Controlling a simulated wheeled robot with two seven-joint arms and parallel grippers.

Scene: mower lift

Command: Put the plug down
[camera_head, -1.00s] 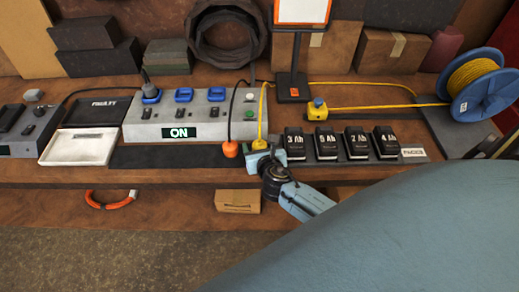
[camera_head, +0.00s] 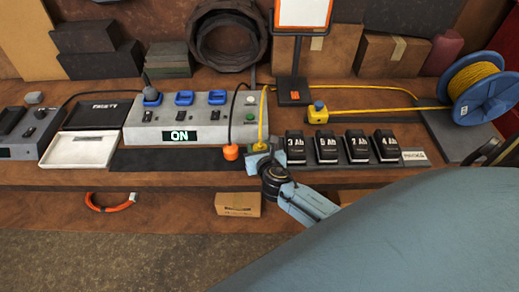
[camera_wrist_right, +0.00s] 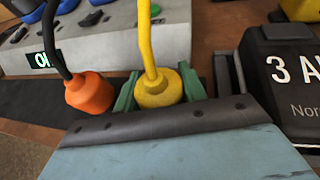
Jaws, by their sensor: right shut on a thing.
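A yellow plug (camera_wrist_right: 158,90) with a yellow cable sits between the green fingers of my right gripper (camera_wrist_right: 160,92) in the right wrist view. The gripper is shut on it. In the head view my right gripper (camera_head: 260,150) is low over the front of the bench, at the right end of the dark mat (camera_head: 170,160). Whether the plug touches the mat is hidden. An orange plug (camera_head: 231,152) on a black cable is just left of the gripper; it also shows in the right wrist view (camera_wrist_right: 90,92). My left gripper is not in view.
The grey power box (camera_head: 190,128) with blue sockets and a lit "ON" display stands behind the mat. Several black battery packs (camera_head: 327,148) stand close on the right. A cable reel (camera_head: 485,88) is at far right. The mat's left part is clear.

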